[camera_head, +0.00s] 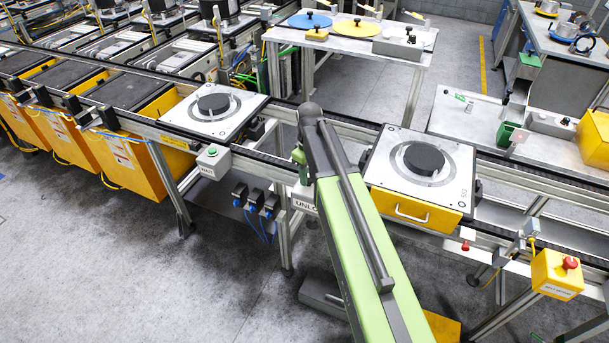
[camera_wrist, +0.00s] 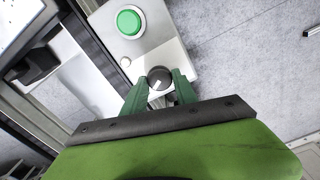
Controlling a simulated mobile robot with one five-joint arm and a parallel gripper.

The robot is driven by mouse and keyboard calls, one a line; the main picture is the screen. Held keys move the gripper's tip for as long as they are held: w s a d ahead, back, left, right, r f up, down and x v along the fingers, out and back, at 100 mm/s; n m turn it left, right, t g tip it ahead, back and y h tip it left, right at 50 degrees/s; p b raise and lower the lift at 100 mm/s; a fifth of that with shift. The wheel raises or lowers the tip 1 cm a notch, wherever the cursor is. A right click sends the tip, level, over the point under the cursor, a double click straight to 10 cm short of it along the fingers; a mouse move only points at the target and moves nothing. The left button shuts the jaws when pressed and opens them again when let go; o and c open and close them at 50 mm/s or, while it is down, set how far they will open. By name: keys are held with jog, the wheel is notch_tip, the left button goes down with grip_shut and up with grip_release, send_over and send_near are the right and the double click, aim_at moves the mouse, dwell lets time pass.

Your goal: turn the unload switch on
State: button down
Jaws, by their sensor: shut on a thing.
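The unload switch (camera_wrist: 159,74) is a round dark knob with a pale mark on a light grey control box (camera_wrist: 177,52), in the wrist view. My gripper (camera_wrist: 160,88) has its two green fingers on either side of the knob and is shut on it. The pale mark shows between the fingers; which setting it points to, I cannot tell. In the head view my gripper (camera_head: 301,158) is at the conveyor's front edge, and my arm hides the knob. A label reading "UNLO" (camera_head: 303,205) shows partly below it.
A green button (camera_wrist: 130,21) sits on the same box. Pallets with black discs stand on the conveyor left (camera_head: 228,127) and right (camera_head: 455,195) of my arm. A yellow box with a red button (camera_head: 556,274) is at the right. Floor at front left is clear.

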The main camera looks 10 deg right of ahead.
aim_at(309, 177)
jog(key=shift+s+d, duration=0.1)
jog(key=shift+d, duration=0.05)
jog(key=c, duration=1)
grip_release()
jog(key=shift+o, duration=0.2)
notch_tip(309, 177, up, 17)
jog(key=p, duration=1.7)
jog(key=shift+r, duration=0.15)
